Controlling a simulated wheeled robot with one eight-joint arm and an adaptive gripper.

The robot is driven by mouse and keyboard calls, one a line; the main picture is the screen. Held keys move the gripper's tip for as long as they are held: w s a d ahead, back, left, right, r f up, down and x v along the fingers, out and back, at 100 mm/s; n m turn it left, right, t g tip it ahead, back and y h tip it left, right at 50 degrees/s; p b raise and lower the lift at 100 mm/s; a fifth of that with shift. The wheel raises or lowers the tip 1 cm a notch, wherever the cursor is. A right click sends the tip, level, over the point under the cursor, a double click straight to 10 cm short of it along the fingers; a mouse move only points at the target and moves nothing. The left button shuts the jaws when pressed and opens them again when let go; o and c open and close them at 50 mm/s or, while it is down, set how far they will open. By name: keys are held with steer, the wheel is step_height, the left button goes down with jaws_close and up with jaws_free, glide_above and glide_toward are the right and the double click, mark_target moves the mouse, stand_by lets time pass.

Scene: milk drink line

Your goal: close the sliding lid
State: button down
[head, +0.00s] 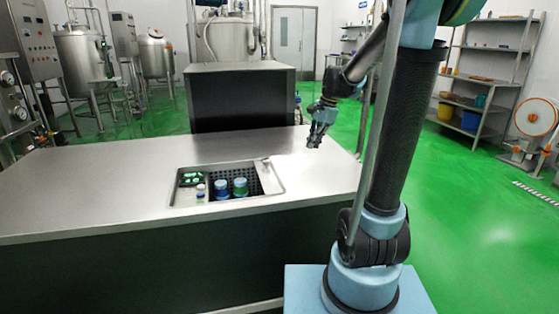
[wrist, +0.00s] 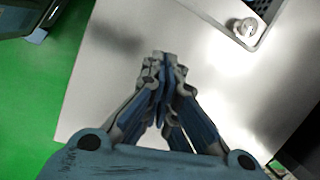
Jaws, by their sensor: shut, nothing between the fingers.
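The sink-like opening (head: 228,204) in the steel counter stands uncovered, with its contents in plain sight. A round grey knob (head: 266,160) sits at its back right corner. It also shows in the wrist view (wrist: 246,27), at the top right beside the dark perforated opening. It looks like the sliding lid's handle, but I cannot make out the lid panel's edges. My gripper (head: 313,143) is above the counter, right of the opening and apart from the knob. In the wrist view my gripper (wrist: 160,58) has its fingers together with nothing between them.
The counter top (head: 90,185) is clear to the left. A dark steel-topped block (head: 240,95) stands behind.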

steer(key=w+a+f+m+g+y, duration=0.1)
steer(key=w+a+f+m, duration=0.15)
steer(key=w, duration=0.45)
steer(key=w+a+f+m, duration=0.1)
steer(key=w+a+m, duration=0.2)
steer(key=w, duration=0.4)
steer(key=x, duration=1)
steer(key=shift+s+a+f, duration=0.15)
steer(key=shift+a+f, duration=0.1)
steer(key=shift+a, duration=0.2)
steer(key=shift+s+a+r, duration=0.1)
steer(key=shift+a+r, duration=0.1)
steer(key=shift+a, duration=1.7)
steer(key=shift+s+a, duration=0.1)
